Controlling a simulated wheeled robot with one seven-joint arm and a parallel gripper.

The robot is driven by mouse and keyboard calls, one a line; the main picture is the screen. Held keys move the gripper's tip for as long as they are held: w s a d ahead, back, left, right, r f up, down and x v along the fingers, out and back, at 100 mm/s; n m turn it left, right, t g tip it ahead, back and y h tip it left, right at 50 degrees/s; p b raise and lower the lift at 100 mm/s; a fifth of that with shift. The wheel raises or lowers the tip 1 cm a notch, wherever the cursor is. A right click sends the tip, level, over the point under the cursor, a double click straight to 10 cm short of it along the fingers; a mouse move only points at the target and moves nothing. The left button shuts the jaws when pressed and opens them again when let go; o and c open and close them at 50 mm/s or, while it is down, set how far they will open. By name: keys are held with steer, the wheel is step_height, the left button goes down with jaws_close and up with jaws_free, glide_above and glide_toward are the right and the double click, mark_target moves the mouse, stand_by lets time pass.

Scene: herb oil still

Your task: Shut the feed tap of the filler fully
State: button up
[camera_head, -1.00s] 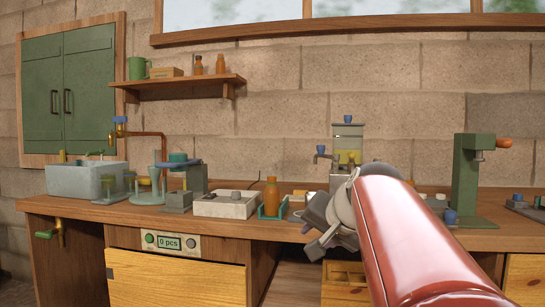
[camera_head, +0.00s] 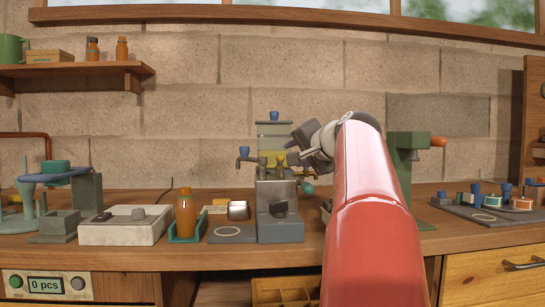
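The filler (camera_head: 281,215) stands on the bench at the middle of the head view. It has a grey metal body and a clear tank (camera_head: 273,132) with a blue top and yellow contents. A tap with a dark blue knob (camera_head: 244,151) sticks out at its upper left. A teal knob (camera_head: 307,189) shows at its right side. I cannot tell which of these is the feed tap, or its setting. My gripper (camera_head: 297,147) is beside the tank's right side, and it partly covers the filler's upper right. Whether its fingers touch anything is unclear.
An amber bottle (camera_head: 185,214) in a green holder, a flat plate (camera_head: 233,233) and a scale-like box (camera_head: 126,226) stand left of the filler. A green press (camera_head: 402,165) stands right, partly behind my arm. A tray of small parts (camera_head: 490,215) lies far right.

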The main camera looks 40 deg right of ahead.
mark_target(280, 157)
steer(key=x, duration=0.2)
steer(key=p+x, duration=0.1)
steer(key=x, duration=0.2)
steer(key=p+x, duration=0.1)
steer(key=x, duration=0.2)
steer(key=shift+w+d+r, duration=0.2)
steer(key=shift+c, duration=0.4)
jaws_close()
